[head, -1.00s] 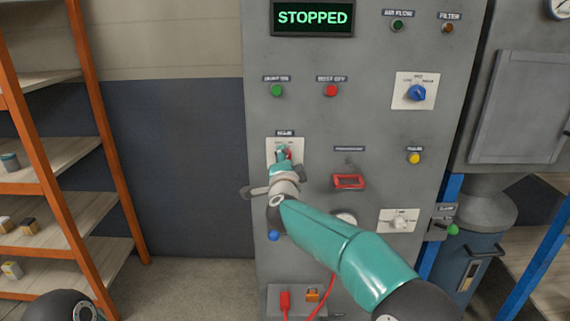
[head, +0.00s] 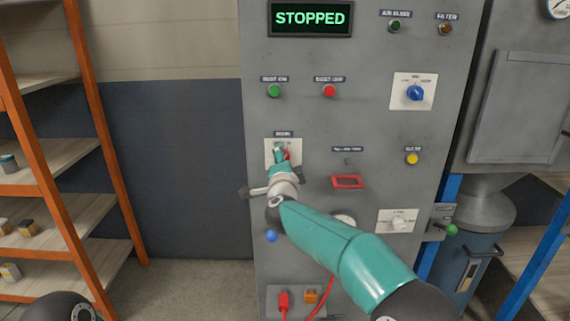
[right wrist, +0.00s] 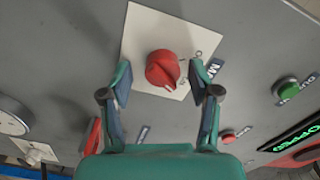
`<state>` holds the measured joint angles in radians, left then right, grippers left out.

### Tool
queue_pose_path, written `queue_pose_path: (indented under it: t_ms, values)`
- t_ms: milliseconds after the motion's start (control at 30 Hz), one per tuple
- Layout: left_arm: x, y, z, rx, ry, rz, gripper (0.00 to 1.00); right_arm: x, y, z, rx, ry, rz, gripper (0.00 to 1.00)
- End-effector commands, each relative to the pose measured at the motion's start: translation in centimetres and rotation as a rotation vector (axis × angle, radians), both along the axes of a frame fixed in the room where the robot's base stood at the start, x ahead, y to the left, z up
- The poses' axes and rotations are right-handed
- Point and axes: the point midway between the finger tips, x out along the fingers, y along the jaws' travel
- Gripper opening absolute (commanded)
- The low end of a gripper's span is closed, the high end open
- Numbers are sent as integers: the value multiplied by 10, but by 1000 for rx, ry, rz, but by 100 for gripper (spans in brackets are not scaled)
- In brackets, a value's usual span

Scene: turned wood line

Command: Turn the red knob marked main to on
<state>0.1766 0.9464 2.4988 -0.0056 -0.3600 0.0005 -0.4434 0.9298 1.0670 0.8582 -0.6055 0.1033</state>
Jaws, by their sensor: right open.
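The red knob (right wrist: 162,70) sits on a white square plate (right wrist: 146,32) on the grey panel, with its MAIN label (right wrist: 214,69) beside the plate. A pale mark on the knob points toward the lower edge of the right wrist view. My right gripper (right wrist: 160,76) is open, with one finger on each side of the knob and gaps showing. I cannot tell how deep the fingertips reach. In the head view my right gripper (head: 282,154) hides most of the knob (head: 288,154). My left gripper is not in view.
The grey panel (head: 315,120) also carries a green button (head: 274,91), a red button (head: 329,91), a blue knob (head: 414,93), a yellow button (head: 412,158) and a red-framed piece (head: 347,182). The display (head: 311,18) reads STOPPED. An orange shelf (head: 85,130) stands left.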

Motion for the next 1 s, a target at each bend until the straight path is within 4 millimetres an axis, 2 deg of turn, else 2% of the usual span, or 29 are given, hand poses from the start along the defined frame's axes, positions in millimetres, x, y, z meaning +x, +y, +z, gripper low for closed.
queue_pose_path:
  t_ms: [167, 367, 800, 1000]
  values:
    - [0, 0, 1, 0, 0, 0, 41, -5, 1, 1, -2, 1, 2, 61]
    - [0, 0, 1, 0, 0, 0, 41, -24, 1, 1, -2, 0, 1, 61]
    - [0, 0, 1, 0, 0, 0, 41, -96, 1, 0, -1, 1, 3, 61]
    - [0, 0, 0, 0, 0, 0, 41, -116, 1, -1, 0, 1, 1, 61]
